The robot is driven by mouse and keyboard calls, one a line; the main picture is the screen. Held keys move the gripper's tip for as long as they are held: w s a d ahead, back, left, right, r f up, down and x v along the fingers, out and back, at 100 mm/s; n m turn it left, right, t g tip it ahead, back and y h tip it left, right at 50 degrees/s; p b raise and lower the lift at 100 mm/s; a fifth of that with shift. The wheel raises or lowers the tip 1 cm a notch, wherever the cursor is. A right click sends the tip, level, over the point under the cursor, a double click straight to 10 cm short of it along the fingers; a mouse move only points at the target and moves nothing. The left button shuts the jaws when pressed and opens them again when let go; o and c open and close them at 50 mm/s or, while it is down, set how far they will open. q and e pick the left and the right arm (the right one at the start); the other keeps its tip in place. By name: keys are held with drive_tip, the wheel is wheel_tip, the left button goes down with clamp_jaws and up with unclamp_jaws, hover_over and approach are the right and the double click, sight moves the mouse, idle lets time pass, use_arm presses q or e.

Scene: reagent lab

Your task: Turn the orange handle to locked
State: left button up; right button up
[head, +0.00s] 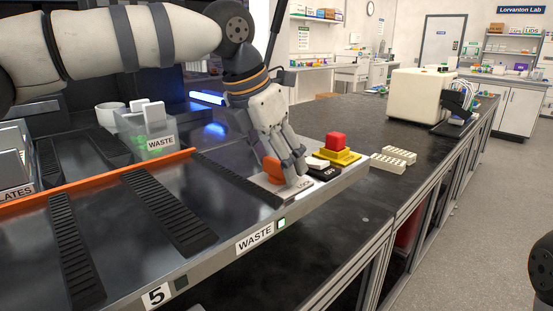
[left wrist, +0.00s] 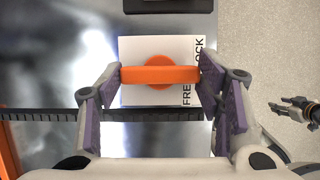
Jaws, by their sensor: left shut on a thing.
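The orange handle (head: 271,169) is a bar on a round orange hub, mounted on a white plate (head: 268,187) near the bench's front edge. In the left wrist view the handle (left wrist: 160,75) lies straight across the picture. The plate's right side carries the words FREE and LOCK, and the bar's right end lies between them. My left gripper (head: 288,178) is shut on the handle, with one finger at each end of the bar. The fingers hide part of the plate in the head view. My right gripper (left wrist: 296,110) shows small at the right edge of the left wrist view.
A red button on a yellow base (head: 337,149) and a small black block (head: 323,172) sit close beyond the plate. White racks (head: 393,160) lie farther right. A waste bin (head: 146,133) and an orange rail (head: 100,184) are to the left.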

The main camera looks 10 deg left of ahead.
use_arm(q)
drive_tip(key=o, duration=1.2)
drive_tip(key=shift+c, duration=0.2)
drive_tip(key=v, duration=1.2)
drive_tip(key=shift+d, duration=0.1)
